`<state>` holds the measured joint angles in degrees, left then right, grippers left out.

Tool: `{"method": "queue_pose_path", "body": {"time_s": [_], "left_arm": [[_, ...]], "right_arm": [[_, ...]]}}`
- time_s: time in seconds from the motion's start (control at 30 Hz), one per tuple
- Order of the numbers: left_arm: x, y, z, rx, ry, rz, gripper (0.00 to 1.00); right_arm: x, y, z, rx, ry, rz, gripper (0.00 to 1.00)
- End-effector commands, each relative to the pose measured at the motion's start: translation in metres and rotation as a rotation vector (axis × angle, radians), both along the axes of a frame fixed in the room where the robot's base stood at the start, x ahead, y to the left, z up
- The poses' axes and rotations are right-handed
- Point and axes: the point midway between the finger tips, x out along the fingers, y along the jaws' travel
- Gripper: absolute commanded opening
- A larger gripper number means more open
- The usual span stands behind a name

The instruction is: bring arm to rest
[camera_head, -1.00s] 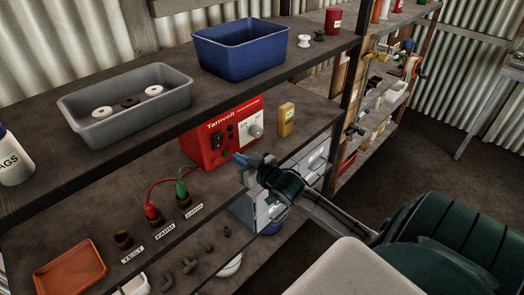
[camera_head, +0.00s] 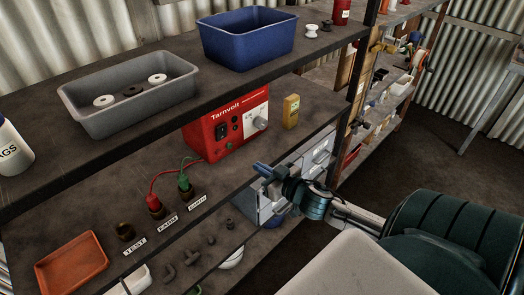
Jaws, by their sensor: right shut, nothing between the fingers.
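My right gripper (camera_head: 264,170) is shut and empty. It points left, in front of the shelf edge and the grey drawer unit (camera_head: 300,175). My right arm (camera_head: 355,215) reaches in from the lower right. On the middle shelf is a red Tarnvolt box (camera_head: 233,120) with a knob and a switch. A red lead (camera_head: 158,178) and a green lead (camera_head: 184,171) run to plugs standing in sockets by the small labels. The gripper is apart from the leads and the box. My left gripper is not in view.
A grey tray with rings (camera_head: 85,118) and a blue bin (camera_head: 245,47) stand on the upper shelf. An orange tray (camera_head: 72,265) lies at lower left. Open floor (camera_head: 435,150) shows at right.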

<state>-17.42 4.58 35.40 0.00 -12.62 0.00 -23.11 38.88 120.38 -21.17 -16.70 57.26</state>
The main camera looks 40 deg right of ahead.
Motion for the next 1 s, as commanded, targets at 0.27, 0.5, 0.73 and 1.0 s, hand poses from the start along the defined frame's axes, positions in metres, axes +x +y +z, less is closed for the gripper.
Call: {"method": "queue_pose_path", "body": {"time_s": [0.27,0.5,0.73,1.0], "left_arm": [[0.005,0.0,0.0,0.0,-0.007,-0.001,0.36],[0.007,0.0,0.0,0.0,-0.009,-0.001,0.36],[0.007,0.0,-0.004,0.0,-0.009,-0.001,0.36],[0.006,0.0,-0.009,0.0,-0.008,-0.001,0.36]], "right_arm": [[0.0,0.0,0.0,0.0,0.0,0.0,0.0],[0.001,-0.004,-0.008,-0.002,0.011,-0.01,0.0],[-0.005,-0.049,-0.116,-0.053,0.175,-0.124,0.0],[-0.071,-0.087,-0.31,-0.119,0.506,-0.243,0.0]]}}
